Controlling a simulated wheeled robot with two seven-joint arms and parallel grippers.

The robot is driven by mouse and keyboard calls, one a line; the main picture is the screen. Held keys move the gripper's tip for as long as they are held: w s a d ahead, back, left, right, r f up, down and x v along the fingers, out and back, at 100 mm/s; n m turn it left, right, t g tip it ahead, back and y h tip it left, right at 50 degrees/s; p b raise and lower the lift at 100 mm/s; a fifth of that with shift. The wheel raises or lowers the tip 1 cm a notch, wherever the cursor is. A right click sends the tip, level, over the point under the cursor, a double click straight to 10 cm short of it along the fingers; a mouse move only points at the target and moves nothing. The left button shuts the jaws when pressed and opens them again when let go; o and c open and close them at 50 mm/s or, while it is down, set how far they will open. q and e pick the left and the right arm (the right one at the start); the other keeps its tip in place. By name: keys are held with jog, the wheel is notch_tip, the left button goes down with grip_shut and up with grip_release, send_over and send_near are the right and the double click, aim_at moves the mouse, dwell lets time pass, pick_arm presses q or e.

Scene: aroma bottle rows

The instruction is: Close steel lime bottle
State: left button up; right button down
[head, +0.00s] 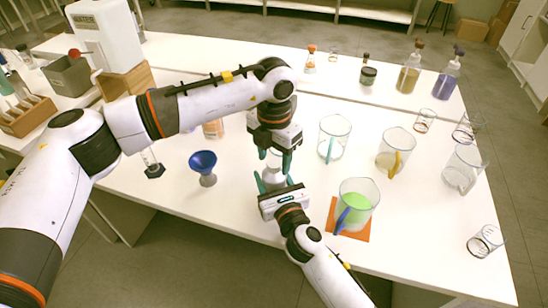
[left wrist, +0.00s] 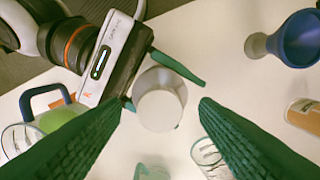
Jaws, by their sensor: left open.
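The steel lime bottle (head: 273,176) is a pale grey, upright bottle near the table's front middle, partly hidden by my grippers. In the left wrist view its round, light grey top (left wrist: 160,110) faces the camera, between and beyond my left fingertips. I cannot tell whether that top is a separate cap. My left gripper (head: 277,157) is directly above the bottle, pointing down, open, with nothing between its fingers. My right gripper (head: 274,183) comes from the front, its green fingers on both sides of the bottle's body; it appears shut on it.
A blue funnel (head: 204,165) on a stand is to the left. A beaker of green liquid (head: 357,204) stands on an orange mat (head: 352,232) close on the right. Bottles (head: 408,77) line the back. The front-left table is clear.

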pick_arm(q)
notch_tip(320, 180, up, 11)
jog(key=shift+r, duration=0.15)
pick_arm(e)
jog(key=shift+c, duration=2.4)
grip_release()
pick_arm(q)
jog(key=shift+f+b, duration=0.3)
jog(key=shift+f, duration=0.05)
pick_arm(e)
jog(key=v, duration=1.2)
